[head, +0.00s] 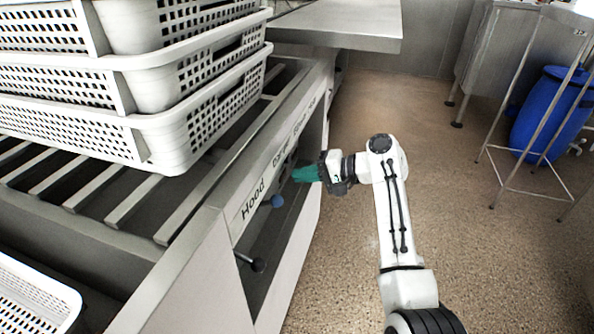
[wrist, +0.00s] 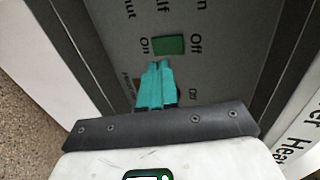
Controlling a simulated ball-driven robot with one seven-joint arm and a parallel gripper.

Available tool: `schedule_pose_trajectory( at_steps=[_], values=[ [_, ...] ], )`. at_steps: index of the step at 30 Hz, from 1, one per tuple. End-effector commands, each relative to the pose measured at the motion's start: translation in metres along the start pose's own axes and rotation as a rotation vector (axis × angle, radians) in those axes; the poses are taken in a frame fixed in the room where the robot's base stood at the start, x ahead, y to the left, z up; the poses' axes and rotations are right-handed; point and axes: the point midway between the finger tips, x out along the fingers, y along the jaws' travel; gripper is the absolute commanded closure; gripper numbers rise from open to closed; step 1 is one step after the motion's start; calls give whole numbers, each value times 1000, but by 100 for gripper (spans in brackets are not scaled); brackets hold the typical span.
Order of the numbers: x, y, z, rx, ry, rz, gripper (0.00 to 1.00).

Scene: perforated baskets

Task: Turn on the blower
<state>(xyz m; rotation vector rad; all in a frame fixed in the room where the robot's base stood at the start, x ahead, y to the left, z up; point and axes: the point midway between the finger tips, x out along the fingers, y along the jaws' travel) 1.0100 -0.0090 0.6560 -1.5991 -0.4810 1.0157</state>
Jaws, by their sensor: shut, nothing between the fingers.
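In the wrist view a grey control panel (wrist: 112,20) carries a green switch (wrist: 170,45), with "On" to its left and "Off" to its right. My gripper (wrist: 160,64) has teal fingers, shut and empty, with the tips just below the green switch; I cannot tell whether they touch the panel. Its fingers hide much of a lower spot with a second "Off" and a small brownish patch. No label reading "blower" is legible. In the head view my gripper (head: 305,173) reaches leftward to the recess under the bench edge, where the switches are not visible.
The bench front (head: 240,205) is lettered "Hood" and more words. Stacked white baskets (head: 185,125) stand on the slatted top.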

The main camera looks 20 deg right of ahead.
Motion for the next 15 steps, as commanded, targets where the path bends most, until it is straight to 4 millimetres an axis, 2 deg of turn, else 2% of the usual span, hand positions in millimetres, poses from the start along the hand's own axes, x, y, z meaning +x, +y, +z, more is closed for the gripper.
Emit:
schedule_pose_trajectory(
  at_steps=[9,15],
  values=[
    [-54,-4,0,3,2,2,100],
    [-75,-4,0,2,1,0,100]
  ],
)
